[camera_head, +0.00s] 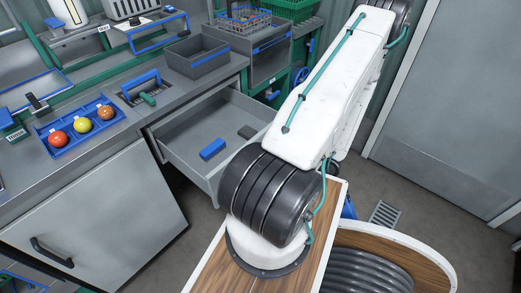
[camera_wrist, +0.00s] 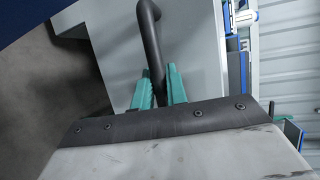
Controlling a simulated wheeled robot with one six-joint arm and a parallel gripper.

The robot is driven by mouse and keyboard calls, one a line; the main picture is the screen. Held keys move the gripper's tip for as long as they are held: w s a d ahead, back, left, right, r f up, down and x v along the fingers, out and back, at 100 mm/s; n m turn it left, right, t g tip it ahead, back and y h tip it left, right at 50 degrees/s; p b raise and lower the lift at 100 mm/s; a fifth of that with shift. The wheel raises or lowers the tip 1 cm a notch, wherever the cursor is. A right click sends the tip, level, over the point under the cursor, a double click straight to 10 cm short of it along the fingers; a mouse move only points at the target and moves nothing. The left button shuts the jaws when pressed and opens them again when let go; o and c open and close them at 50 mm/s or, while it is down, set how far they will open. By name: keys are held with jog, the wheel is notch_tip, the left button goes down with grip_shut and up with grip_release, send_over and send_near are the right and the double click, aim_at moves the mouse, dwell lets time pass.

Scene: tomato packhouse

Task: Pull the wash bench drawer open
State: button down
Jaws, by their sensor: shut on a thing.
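The wash bench drawer (camera_head: 190,150) stands pulled out from the grey bench in the head view. The grey drawer front (camera_wrist: 115,45) shows behind the handle. In the head view my arm hides the right part of the drawer, and my gripper is out of sight behind the arm.
A blue tray with coloured balls (camera_head: 60,152) sits on the bench top at left. A grey bin (camera_head: 197,58) stands behind the drawer. A cabinet door with a dark handle (camera_head: 50,252) is at lower left.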

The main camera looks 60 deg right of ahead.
jog(key=shift+s+a, duration=0.1)
jog(key=shift+s, duration=0.35)
jog(key=c, duration=1.4)
grip_release()
jog(key=v, duration=0.8)
jog(key=shift+w, duration=0.15)
